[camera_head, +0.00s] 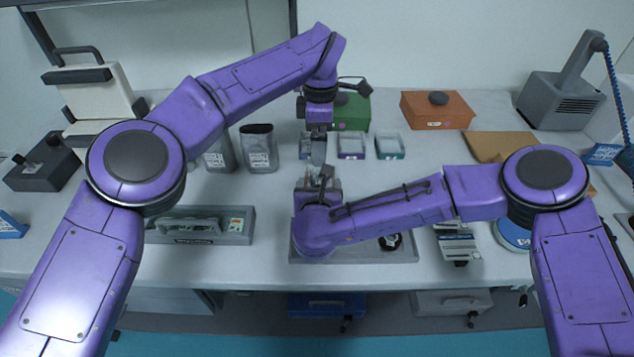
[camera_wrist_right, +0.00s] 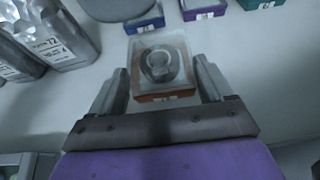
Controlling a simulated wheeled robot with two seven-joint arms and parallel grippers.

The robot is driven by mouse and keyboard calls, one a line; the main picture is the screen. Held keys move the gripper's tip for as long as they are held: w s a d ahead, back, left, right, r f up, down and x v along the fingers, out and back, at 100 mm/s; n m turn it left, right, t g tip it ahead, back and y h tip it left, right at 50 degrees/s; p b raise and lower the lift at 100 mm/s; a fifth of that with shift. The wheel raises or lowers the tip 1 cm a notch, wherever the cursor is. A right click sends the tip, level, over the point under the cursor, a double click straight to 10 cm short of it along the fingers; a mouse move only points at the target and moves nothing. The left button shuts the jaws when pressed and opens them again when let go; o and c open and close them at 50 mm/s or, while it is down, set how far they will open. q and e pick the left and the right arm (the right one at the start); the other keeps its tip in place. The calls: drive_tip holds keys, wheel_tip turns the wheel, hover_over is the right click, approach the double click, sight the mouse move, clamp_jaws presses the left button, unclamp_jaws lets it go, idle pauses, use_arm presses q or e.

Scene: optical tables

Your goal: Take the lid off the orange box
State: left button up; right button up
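A large orange box (camera_head: 437,115) with a dark knob on top stands at the back right of the table. Both grippers are well to its left. In the right wrist view a small orange-edged box (camera_wrist_right: 165,97) with a pale top and a round grey thing in its middle lies between the fingers of my right gripper (camera_wrist_right: 162,88). That gripper is open; no contact shows. In the head view my right gripper (camera_head: 319,183) hides most of this spot. My left gripper (camera_head: 318,150) points down just behind it; its finger gap cannot be made out.
Small purple (camera_head: 351,147) and green (camera_head: 389,147) trays stand in a row behind my right gripper. A green box (camera_head: 351,112) is partly behind my left arm. Grey pouches (camera_head: 259,148) stand to the left. A grey tray (camera_head: 405,257) lies at the front under my right arm.

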sight(316, 175)
drive_tip(key=shift+d, duration=0.1)
use_arm(q)
drive_tip(key=a+r+h, duration=0.1)
drive_tip(key=a+h, duration=0.3)
drive_tip(key=a, duration=0.4)
use_arm(e)
drive_tip(key=shift+a, duration=0.35)
use_arm(q)
drive_tip(key=shift+h, duration=0.3)
drive_tip(key=x, duration=0.4)
drive_tip(key=d+x, duration=0.1)
drive_tip(key=x, duration=0.7)
drive_tip(key=shift+d+r, duration=0.1)
drive_tip(key=shift+d, duration=0.4)
use_arm(e)
drive_tip(key=shift+d, duration=0.2)
use_arm(q)
drive_tip(key=c, duration=1.1)
